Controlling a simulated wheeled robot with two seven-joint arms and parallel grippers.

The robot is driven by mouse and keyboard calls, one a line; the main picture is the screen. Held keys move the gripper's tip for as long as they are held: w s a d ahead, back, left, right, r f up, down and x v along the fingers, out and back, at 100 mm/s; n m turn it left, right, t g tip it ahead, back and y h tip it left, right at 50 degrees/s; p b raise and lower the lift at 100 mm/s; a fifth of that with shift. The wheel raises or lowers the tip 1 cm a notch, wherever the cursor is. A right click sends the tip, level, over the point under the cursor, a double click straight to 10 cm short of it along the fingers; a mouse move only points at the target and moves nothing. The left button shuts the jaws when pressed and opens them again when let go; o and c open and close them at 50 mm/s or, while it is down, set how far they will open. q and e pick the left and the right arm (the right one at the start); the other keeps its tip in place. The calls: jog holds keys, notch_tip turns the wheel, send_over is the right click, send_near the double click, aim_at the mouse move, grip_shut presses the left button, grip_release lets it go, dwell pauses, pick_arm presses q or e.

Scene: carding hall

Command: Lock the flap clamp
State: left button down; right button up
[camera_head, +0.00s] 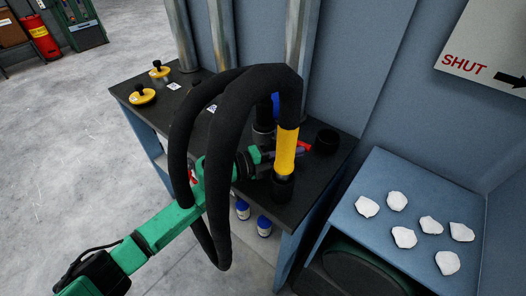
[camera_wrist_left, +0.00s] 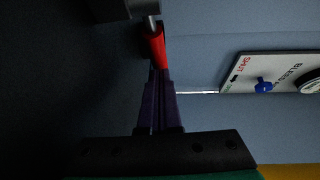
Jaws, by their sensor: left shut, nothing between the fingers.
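A red lever (camera_head: 304,146), which looks like the clamp's handle, shows just right of a yellow sleeve (camera_head: 287,150) on a thick black hose, above the dark bench. My left gripper (camera_head: 296,153) reaches in behind the yellow sleeve, which partly hides it. In the left wrist view its purple fingers (camera_wrist_left: 157,75) are shut with nothing between them. Their tips are at the near end of the red lever (camera_wrist_left: 154,42); I cannot tell whether they touch it. The lever's far end meets a grey metal pin. The flap itself cannot be made out.
Thick black hose loops (camera_head: 216,170) hang across my left arm. The dark bench (camera_head: 210,120) carries two yellow discs with black knobs. A blue shelf (camera_head: 375,230) at right holds several white lumps. A SHUT sign (camera_head: 480,55) is on the wall. Blue-capped bottles (camera_head: 264,226) stand below the bench.

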pick_arm(q)
jog(key=b+v, duration=0.2)
jog(key=v, duration=1.1)
jog(key=shift+s+a+f+b, duration=0.1)
jog(key=shift+a+f+b, duration=0.05)
jog(key=shift+a+b, duration=0.15)
jog(key=shift+s+a, duration=0.15)
jog(key=shift+a, duration=0.3)
jog(key=shift+r, duration=0.25)
